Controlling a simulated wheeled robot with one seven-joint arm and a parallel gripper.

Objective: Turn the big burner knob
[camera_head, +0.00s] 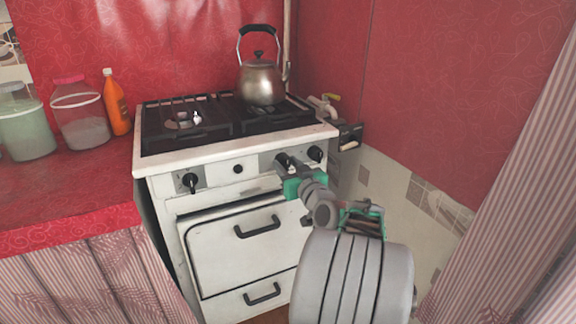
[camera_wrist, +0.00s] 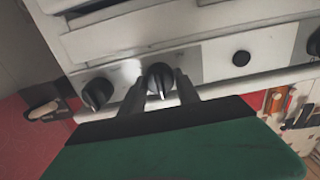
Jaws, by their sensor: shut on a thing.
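The white stove (camera_head: 218,236) has a front panel with black knobs. My gripper (camera_head: 286,166) is at the right part of this panel. In the wrist view, its two dark fingers (camera_wrist: 161,88) sit on either side of a black burner knob (camera_wrist: 159,76), which also shows in the head view (camera_head: 282,159). My gripper is shut on this knob. A second black knob (camera_head: 315,153) is just to its right in the head view, and it shows to the left in the wrist view (camera_wrist: 97,93). My gripper partly covers the held knob.
Another knob (camera_head: 190,181) and a small round button (camera_head: 238,169) are farther left on the panel. A kettle (camera_head: 261,81) stands on the hob. Jars (camera_head: 80,118) and an orange bottle (camera_head: 116,105) stand on the red counter (camera_head: 70,190). A tiled wall is close on the right.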

